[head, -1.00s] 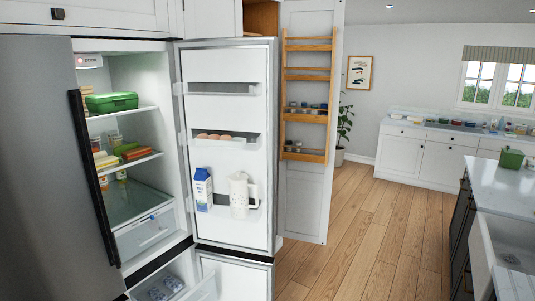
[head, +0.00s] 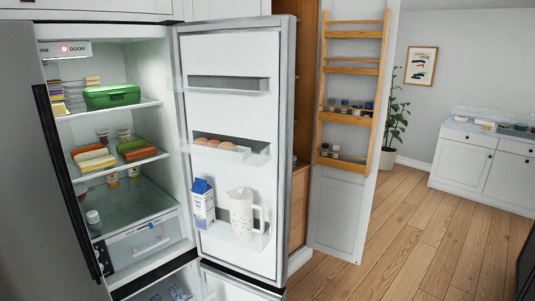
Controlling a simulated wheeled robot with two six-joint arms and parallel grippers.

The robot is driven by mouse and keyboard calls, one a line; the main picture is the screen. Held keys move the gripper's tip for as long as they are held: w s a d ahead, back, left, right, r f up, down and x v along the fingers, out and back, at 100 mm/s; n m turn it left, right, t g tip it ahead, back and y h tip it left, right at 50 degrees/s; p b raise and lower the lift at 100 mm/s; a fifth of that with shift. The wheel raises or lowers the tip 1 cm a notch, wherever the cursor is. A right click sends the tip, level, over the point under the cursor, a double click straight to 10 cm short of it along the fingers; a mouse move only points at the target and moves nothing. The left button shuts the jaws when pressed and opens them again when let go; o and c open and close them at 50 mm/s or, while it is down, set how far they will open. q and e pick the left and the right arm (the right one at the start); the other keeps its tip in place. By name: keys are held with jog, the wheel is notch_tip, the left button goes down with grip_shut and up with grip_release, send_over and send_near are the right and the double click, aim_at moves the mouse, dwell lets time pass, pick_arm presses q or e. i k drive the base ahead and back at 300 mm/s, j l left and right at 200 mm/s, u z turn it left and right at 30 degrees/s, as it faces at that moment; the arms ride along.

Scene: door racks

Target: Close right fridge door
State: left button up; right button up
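The right fridge door (head: 225,165) stands wide open in the middle of the head view, its inner side facing me. Its racks hold eggs (head: 221,145), a milk carton (head: 203,203) and a white jug (head: 242,212). The lit fridge interior (head: 125,190) shows to its left, with a green box (head: 111,96) and food packs on its shelves. The left fridge door (head: 30,180), grey with a dark handle (head: 68,185), fills the left edge and looks shut. Neither of my grippers is in view.
A tall cupboard door with wooden racks (head: 350,68) stands open just right of the fridge door. A lower freezer section below is partly open. Wooden floor (head: 410,230) is clear at the right. White cabinets (head: 485,170) and a plant (head: 392,125) stand farther back.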

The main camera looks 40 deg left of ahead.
aim_at(236, 77)
jog(key=i, duration=3.35)
jog(key=i+u, duration=0.1)
jog(key=u, duration=3.75)
